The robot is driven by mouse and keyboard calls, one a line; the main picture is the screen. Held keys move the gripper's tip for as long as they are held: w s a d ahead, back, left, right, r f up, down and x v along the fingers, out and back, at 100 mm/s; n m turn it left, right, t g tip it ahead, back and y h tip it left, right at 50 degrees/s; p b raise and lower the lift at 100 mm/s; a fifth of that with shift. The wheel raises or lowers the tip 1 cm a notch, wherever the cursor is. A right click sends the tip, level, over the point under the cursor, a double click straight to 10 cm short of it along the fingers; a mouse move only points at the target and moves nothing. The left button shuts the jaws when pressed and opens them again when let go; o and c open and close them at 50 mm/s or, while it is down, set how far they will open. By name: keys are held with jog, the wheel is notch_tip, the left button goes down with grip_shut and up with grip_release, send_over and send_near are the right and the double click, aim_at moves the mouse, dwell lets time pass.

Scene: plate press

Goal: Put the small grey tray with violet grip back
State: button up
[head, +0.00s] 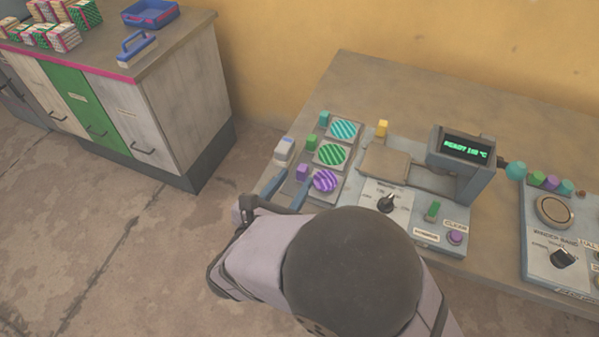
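The small grey tray with the violet grip (302,172) lies nearest in a column of three small trays on the bench. A violet striped disc (325,181) lies on it. My gripper (294,178) is at the tray's left side. Its two blue-grey fingers are apart, with the tips close to the violet grip. I cannot tell whether they touch it.
Trays with a green disc (331,154) and a teal disc (344,130) lie behind. A press (462,160) with a display stands right of them. A white-blue block (284,150) sits left. A cabinet (186,105) stands across a floor gap.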

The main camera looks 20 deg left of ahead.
jog(key=v, duration=0.6)
jog(key=shift+s+r, duration=0.1)
dwell(0.3)
